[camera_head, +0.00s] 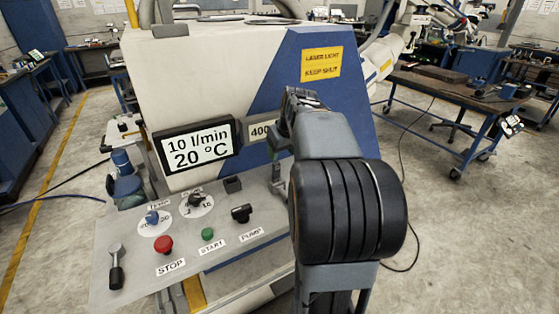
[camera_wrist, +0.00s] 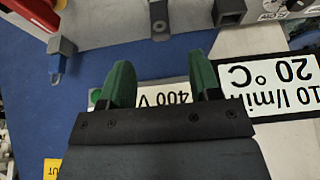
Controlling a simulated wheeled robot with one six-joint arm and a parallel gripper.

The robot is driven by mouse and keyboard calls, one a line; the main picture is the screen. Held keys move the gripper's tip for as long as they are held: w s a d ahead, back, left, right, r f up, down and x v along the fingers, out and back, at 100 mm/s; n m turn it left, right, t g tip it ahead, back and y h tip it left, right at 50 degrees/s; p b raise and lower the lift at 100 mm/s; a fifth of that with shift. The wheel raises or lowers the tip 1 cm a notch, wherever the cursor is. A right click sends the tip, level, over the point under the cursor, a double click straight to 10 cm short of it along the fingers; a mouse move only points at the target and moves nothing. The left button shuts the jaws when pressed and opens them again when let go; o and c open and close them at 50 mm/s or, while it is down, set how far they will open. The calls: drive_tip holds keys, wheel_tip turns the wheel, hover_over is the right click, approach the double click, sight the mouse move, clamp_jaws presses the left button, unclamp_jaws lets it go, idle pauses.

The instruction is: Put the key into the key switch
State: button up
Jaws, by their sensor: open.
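My gripper (camera_wrist: 159,62) is open, its two green fingers apart with nothing between them. In the wrist view, the fingers are in front of the 400 V display, below the panel edge. A small grey piece with a blue end (camera_wrist: 58,62) stands out at the panel edge, left of the fingers; it may be the key, but its shape is unclear. In the head view my arm hides that part of the panel.
The sloped panel (camera_head: 125,236) carries a blue knob (camera_head: 152,217), black knob (camera_head: 195,200), red stop button (camera_head: 164,244), green start button (camera_head: 207,234), pump switch (camera_head: 241,213), lever (camera_head: 115,270) and dark square block (camera_head: 233,184). The temperature display (camera_head: 197,146) is above.

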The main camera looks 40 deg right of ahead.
drive_tip(key=shift+v, duration=2)
drive_tip(key=s+a+f+p, duration=0.1)
drive_tip(key=s+a+f, duration=0.2)
drive_tip(key=a, duration=0.4)
drive_tip(key=s+a+f+n+p, duration=0.1)
drive_tip(key=s+a+f, duration=0.2)
drive_tip(key=s+a, duration=0.2)
drive_tip(key=s+a+f+g+p, duration=0.1)
drive_tip(key=s+a+f, duration=0.2)
drive_tip(key=a, duration=0.7)
drive_tip(key=shift+s+a+f+n+y, duration=0.3)
drive_tip(key=shift+s+n, duration=0.1)
drive_tip(key=shift+s, duration=0.3)
